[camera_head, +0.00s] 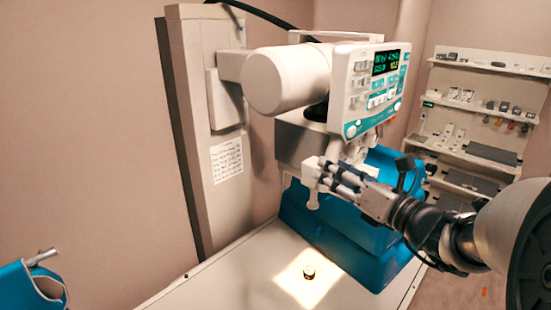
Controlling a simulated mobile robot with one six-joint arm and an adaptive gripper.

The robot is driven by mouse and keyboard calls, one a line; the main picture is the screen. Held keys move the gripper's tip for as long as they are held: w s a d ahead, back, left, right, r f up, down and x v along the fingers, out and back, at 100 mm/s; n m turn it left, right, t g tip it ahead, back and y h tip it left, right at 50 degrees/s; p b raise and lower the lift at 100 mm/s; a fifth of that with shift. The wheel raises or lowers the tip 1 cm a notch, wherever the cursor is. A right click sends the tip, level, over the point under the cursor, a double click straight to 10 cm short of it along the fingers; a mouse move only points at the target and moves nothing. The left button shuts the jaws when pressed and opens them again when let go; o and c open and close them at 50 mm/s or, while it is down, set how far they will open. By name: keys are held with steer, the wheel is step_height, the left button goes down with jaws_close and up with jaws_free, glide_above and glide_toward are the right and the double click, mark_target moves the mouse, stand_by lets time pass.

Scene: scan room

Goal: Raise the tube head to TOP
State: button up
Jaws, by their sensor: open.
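The tube head (282,80) is a white cylinder with a control panel (370,85) on its right, carried on a tall wall column (205,130). A grey collimator box (300,140) hangs below it. A white handle (311,180) sticks out under the box. My gripper (330,172) reaches in from the right and its fingers are at this handle. The fingers are open; whether they touch the handle I cannot tell. No TOP mark is readable on the column.
A white table (240,275) lies below, with a lit square and a small dark round object (309,271) on it. Shelves (480,110) with small items are at the right. A blue item (25,285) is at lower left.

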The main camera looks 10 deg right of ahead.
steer(key=shift+x, duration=1.35)
steer(key=shift+c, duration=0.4)
jaws_close()
